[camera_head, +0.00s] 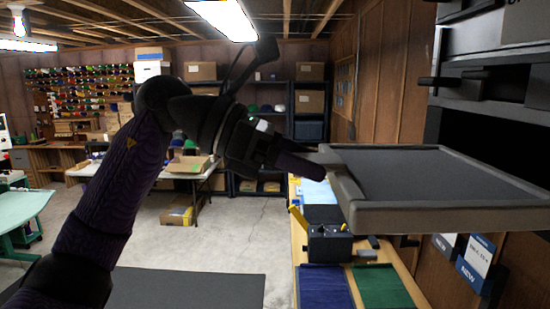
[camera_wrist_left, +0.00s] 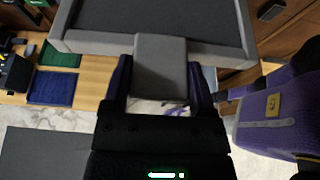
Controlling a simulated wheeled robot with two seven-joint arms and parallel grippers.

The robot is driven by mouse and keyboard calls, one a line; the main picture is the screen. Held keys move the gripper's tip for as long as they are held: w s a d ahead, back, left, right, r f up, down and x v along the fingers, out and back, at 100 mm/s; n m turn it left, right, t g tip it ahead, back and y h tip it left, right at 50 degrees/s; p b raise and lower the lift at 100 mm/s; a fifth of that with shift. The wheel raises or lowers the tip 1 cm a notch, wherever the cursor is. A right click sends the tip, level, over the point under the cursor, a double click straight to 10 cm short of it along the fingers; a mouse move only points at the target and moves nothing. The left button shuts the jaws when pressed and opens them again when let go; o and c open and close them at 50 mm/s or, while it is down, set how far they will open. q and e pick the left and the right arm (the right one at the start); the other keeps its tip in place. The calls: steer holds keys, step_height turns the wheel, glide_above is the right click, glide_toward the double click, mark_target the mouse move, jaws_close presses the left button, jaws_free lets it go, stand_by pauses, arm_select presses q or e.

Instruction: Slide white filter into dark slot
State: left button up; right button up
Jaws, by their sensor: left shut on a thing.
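The filter (camera_head: 450,216) is a flat, pale grey-white framed panel with a dark inner face, held about level at the right of the head view. Its frame also shows at the top of the left wrist view (camera_wrist_left: 95,42). My left gripper (camera_head: 315,163) is shut on the filter's handle tab (camera_wrist_left: 160,62), with one finger on each side. The dark slot (camera_head: 480,132) is a black opening in the grey machine (camera_head: 500,85) at the right edge. The filter's far edge lies close to this opening; I cannot tell whether it is inside. My right gripper is not in view.
A wooden bench (camera_head: 400,275) with a blue mat (camera_head: 323,287), a green mat (camera_head: 383,286) and a dark tool holder (camera_head: 330,243) stands below the filter. Tags (camera_head: 475,262) hang on the wall at right.

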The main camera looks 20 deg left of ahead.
arm_select(q)
steer(key=p, duration=0.3)
glide_toward(465, 165)
step_height(465, 165, down, 3)
steer(key=shift+d, duration=0.15)
steer(key=d+p, duration=0.1)
steer(key=d, duration=0.1)
steer(key=w+d, duration=0.1)
steer(key=d, duration=0.1)
steer(key=w+d+p, duration=0.1)
steer(key=d, duration=0.1)
steer(key=shift+d+p, duration=0.1)
steer(key=shift+p, duration=0.25)
steer(key=shift+w+d, duration=0.2)
steer(key=shift+d, duration=0.4)
steer(key=shift+f, duration=0.1)
steer(key=shift+f, duration=0.25)
steer(key=shift+d+r, duration=0.1)
steer(key=shift+d, duration=0.05)
